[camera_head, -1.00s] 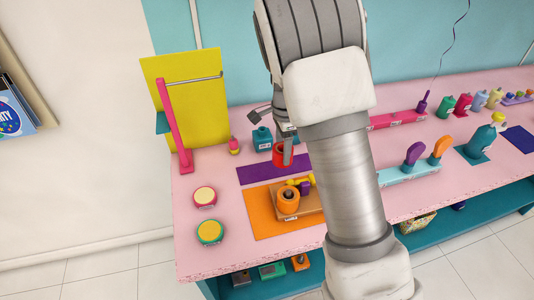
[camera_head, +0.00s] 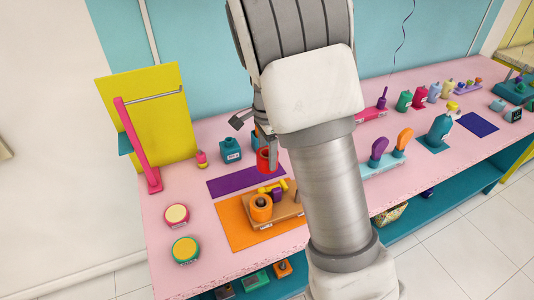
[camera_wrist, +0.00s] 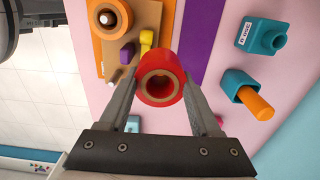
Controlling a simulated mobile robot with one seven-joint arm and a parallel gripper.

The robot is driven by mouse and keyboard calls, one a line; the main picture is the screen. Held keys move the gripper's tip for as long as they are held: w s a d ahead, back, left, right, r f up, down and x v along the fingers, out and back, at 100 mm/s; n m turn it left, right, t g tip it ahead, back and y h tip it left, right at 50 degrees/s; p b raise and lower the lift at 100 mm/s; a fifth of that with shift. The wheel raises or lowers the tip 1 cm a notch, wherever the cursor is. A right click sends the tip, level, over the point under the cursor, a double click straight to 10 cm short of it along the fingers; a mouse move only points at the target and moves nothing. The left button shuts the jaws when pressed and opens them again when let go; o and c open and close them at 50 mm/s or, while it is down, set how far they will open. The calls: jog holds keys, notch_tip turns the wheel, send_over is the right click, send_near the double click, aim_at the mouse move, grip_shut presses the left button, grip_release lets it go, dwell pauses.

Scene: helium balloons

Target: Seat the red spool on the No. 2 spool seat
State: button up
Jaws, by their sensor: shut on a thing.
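The red spool (camera_head: 264,161) is in my gripper (camera_head: 268,158), above the bench near the right end of the purple mat. In the wrist view my gripper (camera_wrist: 160,100) is shut on the red spool (camera_wrist: 160,80), whose open bore faces the camera. Two teal blocks stand beyond the purple mat. One teal block (camera_wrist: 262,38) has a round opening and a label I cannot read surely. The other teal block (camera_wrist: 237,82) carries an orange peg (camera_wrist: 256,103). In the head view one labelled teal block (camera_head: 230,150) is clear; the other is mostly hidden behind my gripper.
An orange spool (camera_head: 261,208) and a yellow piece (camera_head: 272,187) are on a wooden board (camera_head: 288,212) over an orange mat (camera_head: 234,228). A yellow panel (camera_head: 150,110) with a pink post stands left. Bottles and racks line the bench to the right.

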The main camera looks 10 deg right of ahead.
jog(key=shift+c, duration=0.7)
jog(key=shift+r+p, duration=2.7)
jog(key=shift+r, duration=0.35)
jog(key=shift+s, duration=0.1)
